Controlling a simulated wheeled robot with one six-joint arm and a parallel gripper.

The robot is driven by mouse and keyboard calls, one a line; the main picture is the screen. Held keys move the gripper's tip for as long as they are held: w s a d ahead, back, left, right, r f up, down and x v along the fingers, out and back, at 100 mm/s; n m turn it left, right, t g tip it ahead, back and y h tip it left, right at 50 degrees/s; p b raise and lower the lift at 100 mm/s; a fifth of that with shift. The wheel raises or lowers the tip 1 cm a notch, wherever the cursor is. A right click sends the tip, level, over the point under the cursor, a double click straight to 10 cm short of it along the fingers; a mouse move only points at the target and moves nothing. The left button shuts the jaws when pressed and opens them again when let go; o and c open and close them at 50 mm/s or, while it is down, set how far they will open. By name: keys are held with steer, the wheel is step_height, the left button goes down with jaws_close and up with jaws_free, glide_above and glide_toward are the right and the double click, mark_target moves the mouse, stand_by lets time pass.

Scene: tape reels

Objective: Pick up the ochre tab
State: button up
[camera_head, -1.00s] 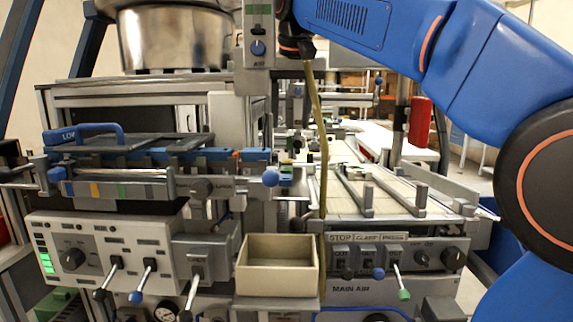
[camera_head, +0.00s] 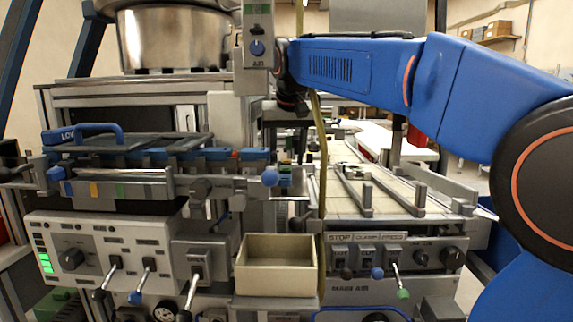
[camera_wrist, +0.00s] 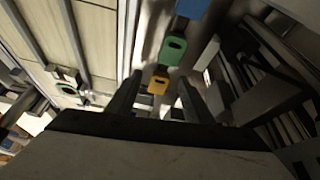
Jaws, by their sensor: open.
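The ochre tab (camera_wrist: 158,84) shows in the wrist view as a small yellow-orange piece with a dark slot. It lies at the end of a row, just below a green tab (camera_wrist: 173,51) and a blue tab (camera_wrist: 193,8). My gripper (camera_wrist: 160,79) is open, with one finger on each side of the ochre tab in the picture. I see no finger touching it, and the depth between them is hard to tell.
In the wrist view, a pale slatted surface with metal rails (camera_wrist: 72,35) lies left, and dark metal parts crowd the right. In the head view, an empty beige box (camera_head: 276,279) sits at the front, and a grey column (camera_head: 257,50) stands beside my wrist.

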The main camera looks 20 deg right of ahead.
steer(key=shift+f, duration=0.15)
steer(key=c, duration=1.1)
steer(key=shift+c, duration=0.2)
